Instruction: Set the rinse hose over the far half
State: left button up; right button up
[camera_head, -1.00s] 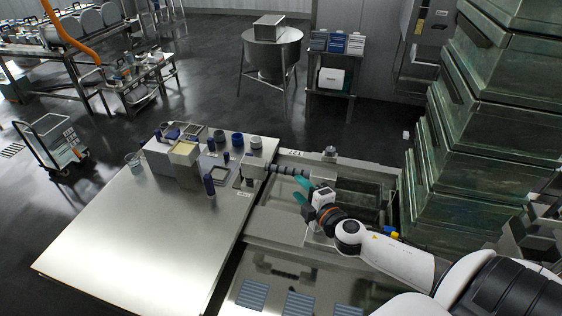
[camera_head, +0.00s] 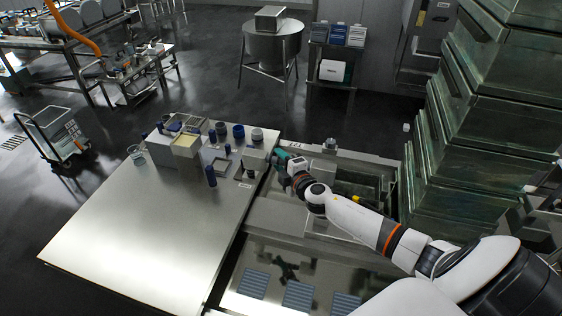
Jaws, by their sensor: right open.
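My right gripper (camera_head: 281,158) has teal fingertips and is open. It is at the far left corner of the sink unit, beside a pale block (camera_head: 255,160) on the table's right edge. The dark ribbed piece that looks like the rinse hose is now mostly hidden behind the gripper and wrist; I cannot tell whether the fingers touch it. The far half of the sink (camera_head: 365,187) is a greenish basin, partly covered by my right forearm. The near half (camera_head: 275,263) shows below it. My left gripper is out of view.
A steel table (camera_head: 140,225) on the left holds blue-capped jars, a block and small trays at its far end; its front is clear. A tall stack of green crates (camera_head: 490,120) stands close on the right. A small yellow item (camera_head: 356,199) shows by my forearm.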

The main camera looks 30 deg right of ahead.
jog(key=c, duration=0.3)
grip_shut()
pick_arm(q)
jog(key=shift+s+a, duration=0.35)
